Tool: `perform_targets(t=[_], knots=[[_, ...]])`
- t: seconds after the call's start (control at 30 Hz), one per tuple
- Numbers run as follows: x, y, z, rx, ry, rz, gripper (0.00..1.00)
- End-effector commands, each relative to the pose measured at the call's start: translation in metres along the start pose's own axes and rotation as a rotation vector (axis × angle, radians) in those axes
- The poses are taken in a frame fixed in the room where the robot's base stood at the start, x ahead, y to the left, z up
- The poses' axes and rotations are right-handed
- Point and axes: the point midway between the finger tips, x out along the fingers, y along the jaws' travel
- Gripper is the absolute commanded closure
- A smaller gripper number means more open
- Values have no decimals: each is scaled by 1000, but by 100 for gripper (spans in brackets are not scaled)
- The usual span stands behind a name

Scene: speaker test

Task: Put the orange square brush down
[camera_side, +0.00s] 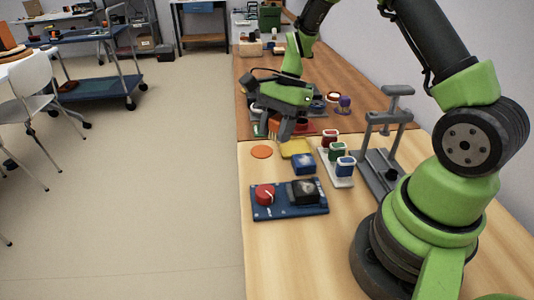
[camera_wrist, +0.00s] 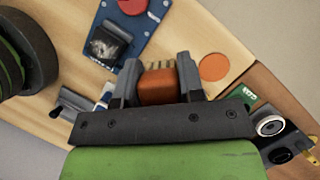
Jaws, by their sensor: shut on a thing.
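My gripper (camera_side: 275,129) is shut on the orange square brush (camera_wrist: 158,88). The wrist view shows the brush's orange block between the two fingers, with tan bristles along its far edge. In the side view only a small orange-tan part of the brush (camera_side: 273,127) shows between the fingers. They are low over the worktop, behind the flat orange disc (camera_side: 262,152). I cannot tell whether the brush touches the surface. The orange disc also shows in the wrist view (camera_wrist: 213,67), right of the brush and apart from it.
A yellow square (camera_side: 297,148) and a blue block (camera_side: 303,163) lie near the disc. A white rack (camera_side: 340,180) holds red, green and blue jars. A blue panel (camera_side: 290,210) with a red knob is nearer. A grey clamp stand (camera_side: 385,118) rises at right.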

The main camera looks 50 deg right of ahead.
Motion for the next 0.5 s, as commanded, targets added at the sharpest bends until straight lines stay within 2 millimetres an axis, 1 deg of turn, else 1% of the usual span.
perform_targets(t=[0.03, 0.1, 0.2, 0.33, 0.43, 0.5], knots=[[-1, -18, -9, 122, 0, -54, 90], [-4, -40, -19, 284, 0, -122, 90], [-9, -63, -31, 468, 0, -199, 90], [-13, -82, -42, 622, 1, -262, 90], [-14, -89, -46, 686, 2, -287, 90], [-9, -91, -50, 709, 0, -294, 90]])
